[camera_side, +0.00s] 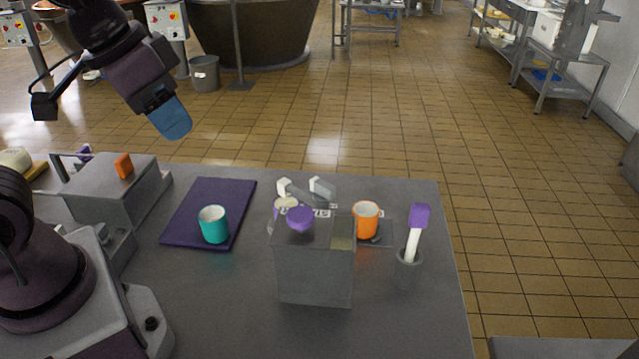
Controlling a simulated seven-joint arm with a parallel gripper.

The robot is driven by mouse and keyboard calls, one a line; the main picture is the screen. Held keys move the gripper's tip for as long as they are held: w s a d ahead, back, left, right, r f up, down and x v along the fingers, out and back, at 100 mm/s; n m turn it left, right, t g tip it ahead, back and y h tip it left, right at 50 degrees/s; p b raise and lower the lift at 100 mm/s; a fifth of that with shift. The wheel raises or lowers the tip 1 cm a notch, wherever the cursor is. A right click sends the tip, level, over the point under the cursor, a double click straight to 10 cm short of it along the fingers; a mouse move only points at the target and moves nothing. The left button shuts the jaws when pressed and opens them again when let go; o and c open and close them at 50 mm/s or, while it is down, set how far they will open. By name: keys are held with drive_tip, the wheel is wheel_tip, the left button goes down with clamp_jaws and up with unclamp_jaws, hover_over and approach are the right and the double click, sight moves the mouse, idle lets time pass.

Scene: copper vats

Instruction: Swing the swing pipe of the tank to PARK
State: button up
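The tank appears to be the grey box (315,275) at the middle front of the table. A purple knob (300,218) is at its top, with a pale round part (286,203) beside it. Behind it a short grey bar (301,195), possibly the swing pipe, lies between two small white blocks (284,187). A lettered strip (321,213) is partly hidden and too small to read, so I cannot tell which mark the pipe is at. My gripper (170,118) is high at the upper left, well apart from the tank. Its blue end shows no clear gap between fingers.
A teal cup (214,226) stands on a dark purple mat (190,208) left of the tank. An orange cup (366,218) and a grey holder (408,270) with a purple-topped brush (417,222) stand to the right. A grey machine with an orange block (123,166) is at left.

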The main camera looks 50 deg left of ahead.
drive_tip(key=w+d+f+m+g, duration=0.1)
drive_tip(key=w+f+m+g, duration=0.15)
drive_tip(key=w, duration=0.55)
drive_tip(key=m+g, duration=0.2)
drive_tip(key=m, duration=1.1)
hover_over(323, 184)
wheel_tip(323, 184, down, 4)
wheel_tip(323, 184, down, 12)
drive_tip(key=shift+a+f, duration=0.1)
clamp_jaws()
